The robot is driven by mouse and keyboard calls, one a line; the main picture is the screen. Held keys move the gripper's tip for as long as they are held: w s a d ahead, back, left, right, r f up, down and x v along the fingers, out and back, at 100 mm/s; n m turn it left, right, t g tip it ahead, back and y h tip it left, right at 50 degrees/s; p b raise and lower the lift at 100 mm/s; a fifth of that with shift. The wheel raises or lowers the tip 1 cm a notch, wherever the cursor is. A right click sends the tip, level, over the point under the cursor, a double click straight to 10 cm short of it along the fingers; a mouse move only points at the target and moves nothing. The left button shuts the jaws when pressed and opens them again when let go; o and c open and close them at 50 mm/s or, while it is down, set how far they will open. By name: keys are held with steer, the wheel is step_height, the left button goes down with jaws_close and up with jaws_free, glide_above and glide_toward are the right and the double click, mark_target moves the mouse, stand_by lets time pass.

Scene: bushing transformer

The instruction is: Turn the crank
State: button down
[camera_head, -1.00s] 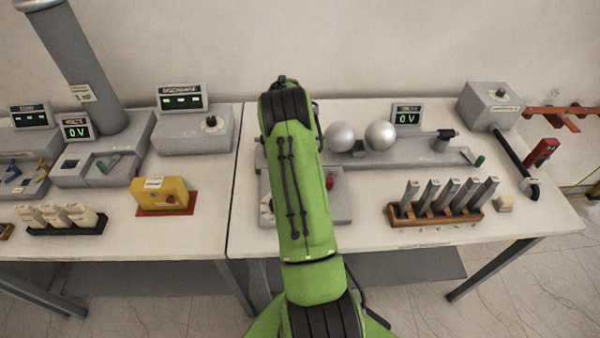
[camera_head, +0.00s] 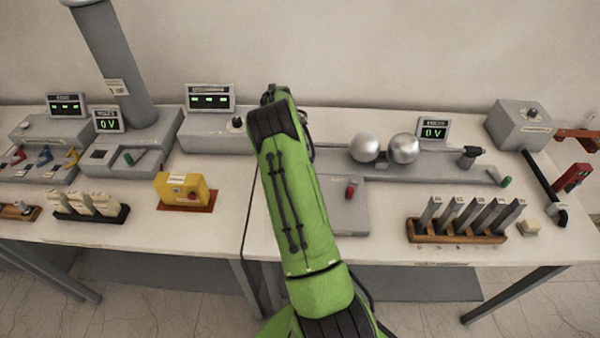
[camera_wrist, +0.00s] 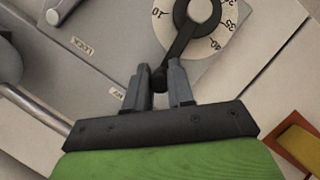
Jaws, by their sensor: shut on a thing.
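In the wrist view, the crank (camera_wrist: 181,45) is a black arm that runs from a grey hub on a white numbered dial (camera_wrist: 228,45) down to a small dark knob (camera_wrist: 159,78). My gripper (camera_wrist: 160,80) has its two grey fingers on either side of this knob and is shut on it. The dial shows marks such as 10, 35 and 40. In the head view, my green arm reaches over the grey base plate (camera_head: 347,218) at the left of the right table. It hides my gripper, the crank and the dial there.
On the right table, two metal spheres (camera_head: 403,147) stand behind my arm's right side, with a voltage display (camera_head: 433,129) behind. A red knob (camera_head: 350,192) is close beside my arm. A wooden rack (camera_head: 455,238) holds several grey bars. A yellow box (camera_head: 182,190) stands left.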

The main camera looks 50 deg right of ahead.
steer(key=shift+a, duration=0.1)
stand_by(0.3)
steer(key=c, duration=1)
jaws_free()
steer(key=shift+o, duration=0.2)
steer(key=shift+r, duration=0.1)
steer(key=p+v, duration=0.6)
steer(key=v, duration=0.9)
steer(key=shift+w+r+p, duration=0.25)
steer(key=shift+r+p, duration=0.1)
steer(key=shift+f, duration=0.1)
